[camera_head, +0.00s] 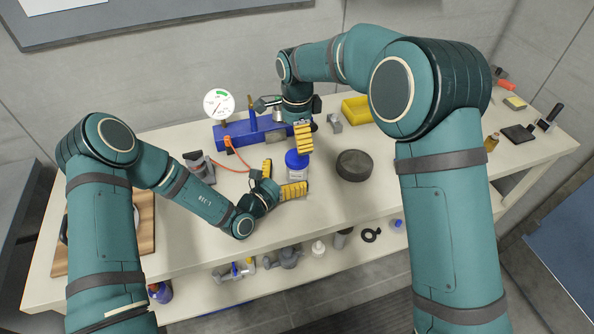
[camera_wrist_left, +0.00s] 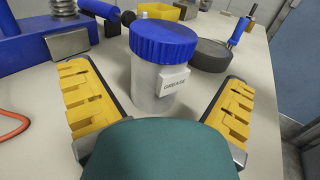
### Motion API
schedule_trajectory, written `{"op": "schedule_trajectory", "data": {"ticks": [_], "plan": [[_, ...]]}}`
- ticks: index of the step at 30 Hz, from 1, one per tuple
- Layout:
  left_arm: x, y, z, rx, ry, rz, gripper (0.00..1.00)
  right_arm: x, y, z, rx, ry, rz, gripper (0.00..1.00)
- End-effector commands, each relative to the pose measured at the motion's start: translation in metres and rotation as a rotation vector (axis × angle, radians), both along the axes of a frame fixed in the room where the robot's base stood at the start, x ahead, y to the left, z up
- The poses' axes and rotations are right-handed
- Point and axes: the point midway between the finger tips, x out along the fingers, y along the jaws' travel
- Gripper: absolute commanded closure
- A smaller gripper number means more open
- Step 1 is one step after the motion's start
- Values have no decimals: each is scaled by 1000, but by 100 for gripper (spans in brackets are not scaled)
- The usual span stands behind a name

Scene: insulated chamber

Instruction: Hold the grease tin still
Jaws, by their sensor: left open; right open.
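The grease tin (camera_head: 297,164) stands upright on the table, with a blue lid and a pale body. In the left wrist view the tin (camera_wrist_left: 155,85) shows its GREASE label on the right side. My left gripper (camera_head: 281,179) is open, its yellow-padded fingers on either side of the tin's near side. In the wrist view the fingers (camera_wrist_left: 158,105) are spread wide, with visible gaps to the tin. My right gripper (camera_head: 302,138) is open just behind and above the tin; one yellow pad shows, and the other finger is hidden.
A blue press with a dial gauge (camera_head: 219,103) stands behind left, with a red hose (camera_head: 235,168) curving near my left arm. A dark round puck (camera_head: 354,165) sits right of the tin. A yellow box (camera_head: 357,110) is farther back. The table front right of the tin is clear.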

Motion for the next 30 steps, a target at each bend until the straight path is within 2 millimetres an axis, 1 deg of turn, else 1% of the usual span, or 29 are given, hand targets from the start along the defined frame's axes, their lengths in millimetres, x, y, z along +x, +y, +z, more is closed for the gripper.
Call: {"op": "schedule_trajectory", "data": {"ticks": [3, 9, 20, 21, 23, 24, 26, 27, 30], "plan": [[15, -12, 0, -1, -1, 0, 0, 0, 0, 0, 0, 0, -1, 4], [30, -23, 0, 0, 0, 1, 0, 0, 0, 0, 0, 0, -1, 4], [33, -26, 0, 0, 1, 1, 0, 0, 0, 0, 0, 0, -1, 4], [33, -26, 0, 0, 1, 1, 7, 0, 0, 0, 0, 0, -1, 4], [33, -26, 0, 0, 1, 1, 28, 0, 0, 0, 0, 0, -1, 4], [33, -26, 0, 0, 1, 1, 42, 0, 0, 0, 0, 0, -1, 4], [33, -26, 0, 0, 1, 1, 63, 0, 0, 0, 0, 0, -1, 4], [33, -26, 0, 0, 1, 1, 77, 0, 0, 0, 0, 0, -1, 4], [33, -26, 0, 0, 1, 1, 80, 0, 0, 0, 0, 0, -1, 4]]}}
